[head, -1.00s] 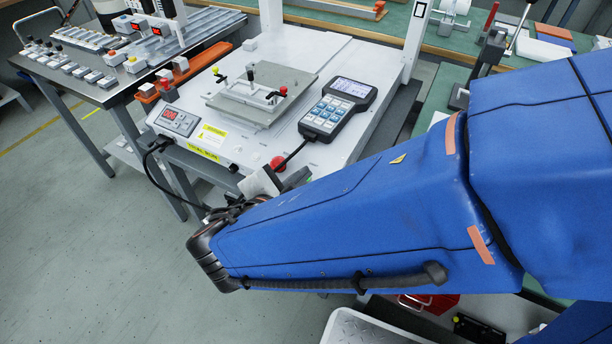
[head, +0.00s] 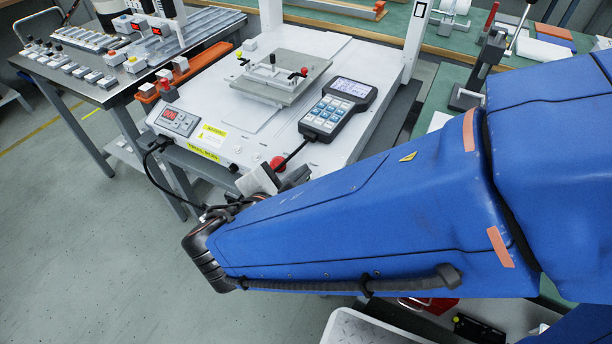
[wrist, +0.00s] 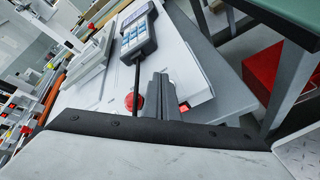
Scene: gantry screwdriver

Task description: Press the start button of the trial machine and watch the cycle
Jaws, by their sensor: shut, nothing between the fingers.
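The white trial machine (head: 240,150) stands on a bench, with a small red display panel (head: 179,121) on its front left. A round red button (head: 277,162) is on its front edge; it also shows in the wrist view (wrist: 133,101). I cannot make out which control is the start button. The machine's sliding plate (head: 310,67) carries a clamp fixture. In the wrist view my gripper (wrist: 161,78) is shut and empty, just right of the red button in the picture. I cannot tell whether it touches anything. In the head view my blue arm hides part of the front edge.
A cabled handheld keypad (head: 338,108) lies on the machine top. A steel table (head: 100,92) with parts and an orange rail stands to the left. A green bench lies behind. In the wrist view a red box (wrist: 275,72) sits under a table at right. The floor at front left is clear.

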